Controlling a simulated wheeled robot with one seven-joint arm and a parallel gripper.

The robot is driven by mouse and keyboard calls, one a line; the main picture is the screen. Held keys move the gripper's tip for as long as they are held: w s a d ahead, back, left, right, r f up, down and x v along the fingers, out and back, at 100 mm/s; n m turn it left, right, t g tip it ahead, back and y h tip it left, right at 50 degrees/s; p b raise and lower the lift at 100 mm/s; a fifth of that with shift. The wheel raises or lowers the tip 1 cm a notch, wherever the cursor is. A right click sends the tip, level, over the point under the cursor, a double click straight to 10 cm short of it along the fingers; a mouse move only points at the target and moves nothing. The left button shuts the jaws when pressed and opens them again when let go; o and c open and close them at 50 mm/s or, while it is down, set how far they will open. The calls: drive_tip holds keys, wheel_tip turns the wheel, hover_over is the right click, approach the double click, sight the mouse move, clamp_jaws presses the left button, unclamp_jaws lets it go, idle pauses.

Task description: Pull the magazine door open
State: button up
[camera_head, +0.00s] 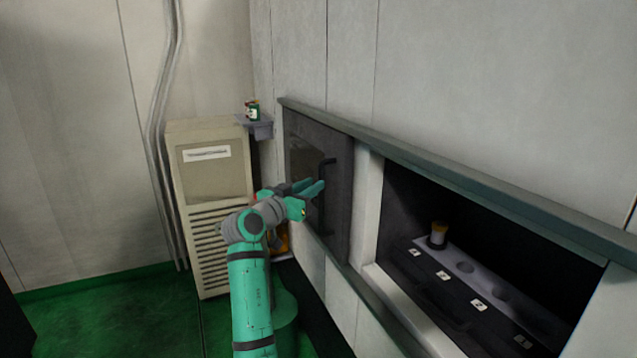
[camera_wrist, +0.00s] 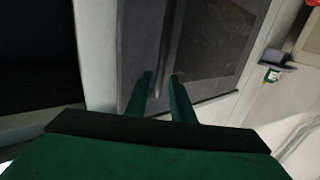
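The magazine door (camera_head: 342,195) is a dark grey panel with a darker window, set in the pale wall; it looks flush in its frame. Its dark upright bar handle (camera_head: 328,163) is near the door's right side and partly hidden by my gripper (camera_head: 318,188). In the wrist view the door (camera_wrist: 205,85) fills the upper middle, with the handle (camera_wrist: 168,40) running down towards the fingers. My gripper (camera_wrist: 161,78) is open, its two green fingers apart at either side of the handle's line. I cannot tell whether they touch it.
Right of the door is an open dark recess with a numbered rack (camera_head: 465,285) holding a yellow-topped piece (camera_head: 438,235). A ledge (camera_head: 440,170) runs above both. A beige cabinet (camera_head: 210,205) stands left, near a small shelf (camera_head: 262,128) with a can. Green floor lies clear at left.

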drive_tip(key=v, duration=0.5)
drive_tip(key=shift+s+a, duration=0.1)
drive_tip(key=shift+s, duration=0.25)
